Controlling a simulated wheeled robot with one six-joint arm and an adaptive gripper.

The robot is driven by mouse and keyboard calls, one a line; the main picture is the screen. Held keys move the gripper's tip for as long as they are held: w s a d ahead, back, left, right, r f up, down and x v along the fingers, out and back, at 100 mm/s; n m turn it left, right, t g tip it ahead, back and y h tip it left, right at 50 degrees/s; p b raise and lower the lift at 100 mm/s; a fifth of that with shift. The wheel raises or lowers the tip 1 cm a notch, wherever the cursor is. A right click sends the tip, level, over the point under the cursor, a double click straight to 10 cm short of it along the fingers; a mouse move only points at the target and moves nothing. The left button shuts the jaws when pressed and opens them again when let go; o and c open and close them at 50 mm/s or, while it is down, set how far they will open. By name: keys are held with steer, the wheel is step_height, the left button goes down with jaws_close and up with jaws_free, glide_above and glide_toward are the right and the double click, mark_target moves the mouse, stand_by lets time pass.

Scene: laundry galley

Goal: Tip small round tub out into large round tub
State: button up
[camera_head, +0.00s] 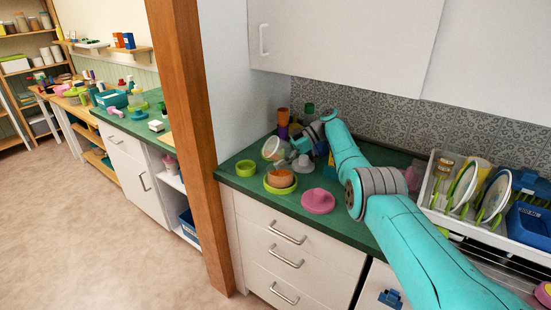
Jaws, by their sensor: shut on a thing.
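My gripper (287,148) is at the back of the green counter, partly hidden by my own wrist. It is shut on a small pale round tub (271,148), which is tilted and held above the counter. What is inside this tub cannot be made out. Just below and in front of it, an orange round tub (281,179) stands upright in a lime-green dish (268,188); it looks like the large round tub.
A pink lidded or hat-shaped thing (318,201) and a grey one (303,164) stand to the right. Tall orange and purple things (283,122) stand behind. A white dish rack (435,206) with plates is at the right. A wooden post (190,100) stands left of the counter.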

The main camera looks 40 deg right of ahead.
steer(key=shift+y, duration=0.4)
stand_by(2.1)
